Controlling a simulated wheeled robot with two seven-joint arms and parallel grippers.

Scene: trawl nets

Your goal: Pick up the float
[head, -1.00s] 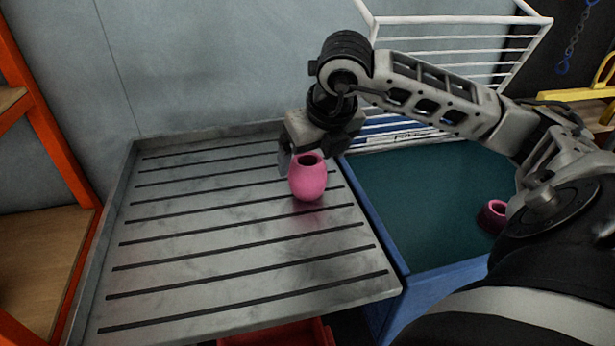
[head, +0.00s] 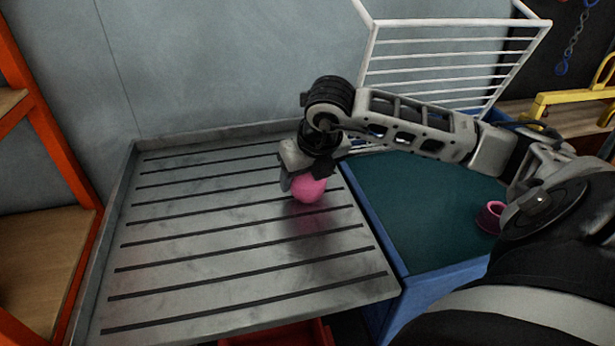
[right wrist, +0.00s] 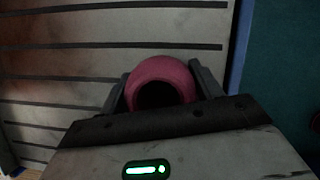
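The pink float (head: 309,189) stands on the grey slotted metal table near its right edge. It is rounded, with a dark hole in its top, which shows in the right wrist view (right wrist: 160,82). My right gripper (head: 303,180) is down over the float from above, with one finger on each side of it. In the right wrist view the fingers (right wrist: 160,85) are close beside the float, and no clear grip shows. The gripper hides the float's top in the head view. My left gripper is not in view.
The slotted table (head: 200,235) has a raised back and left rim and is otherwise clear. To its right is a blue bin (head: 440,285) with a dark green inside and a magenta ring-like piece (head: 490,217). A white wire rack (head: 440,60) stands behind. Orange shelving (head: 45,130) is at left.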

